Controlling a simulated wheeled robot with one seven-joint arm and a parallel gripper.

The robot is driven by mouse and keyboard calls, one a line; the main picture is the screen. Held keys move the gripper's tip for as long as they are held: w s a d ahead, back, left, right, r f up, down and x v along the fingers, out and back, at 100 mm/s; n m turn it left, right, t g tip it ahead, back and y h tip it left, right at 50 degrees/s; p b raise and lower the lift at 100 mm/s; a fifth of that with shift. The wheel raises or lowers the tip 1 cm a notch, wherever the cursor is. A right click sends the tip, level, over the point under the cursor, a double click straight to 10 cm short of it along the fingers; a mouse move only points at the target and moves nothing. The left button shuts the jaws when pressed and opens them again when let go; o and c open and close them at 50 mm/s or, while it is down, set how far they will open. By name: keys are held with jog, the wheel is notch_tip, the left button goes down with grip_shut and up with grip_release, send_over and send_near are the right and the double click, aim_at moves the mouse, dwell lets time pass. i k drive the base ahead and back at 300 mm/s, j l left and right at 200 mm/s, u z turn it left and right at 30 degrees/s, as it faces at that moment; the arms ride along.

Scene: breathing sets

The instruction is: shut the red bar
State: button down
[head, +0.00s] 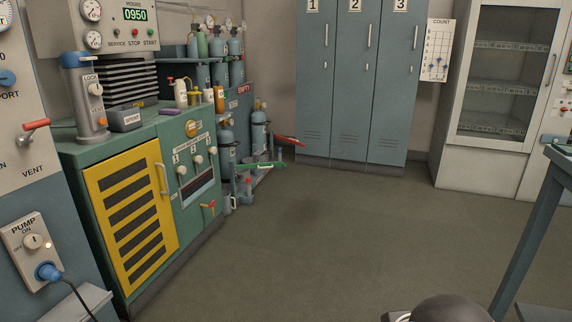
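A long red bar (290,140) sticks out to the right from the rack of gas cylinders, at about the height of the cylinders' middles. A green bar (272,164) sticks out the same way just below and nearer. Both are small in the view, and where they join the rack is hard to make out. Another red handle (36,124) sits on the panel at the far left, above the word VENT. My gripper is not in view; only a dark rounded part, probably of my arm, shows at the bottom edge.
A green compressor cabinet (195,230) with a yellow louvred door (130,215) stands at the left. Grey lockers (350,95) and a glass-fronted cabinet (500,125) line the back. A table leg (528,235) stands at the right. The middle floor (320,230) is clear.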

aim_at(290, 140)
jog(key=i+z, duration=0.4)
jog(key=i, duration=1.85)
jog(key=i+u, duration=0.25)
jog(key=i, duration=2.2)
jog(key=i+u, duration=0.35)
jog(key=i, duration=0.6)
jog(key=i+l+u, duration=0.15)
jog(key=i+u, duration=0.15)
jog(key=i, duration=0.6)
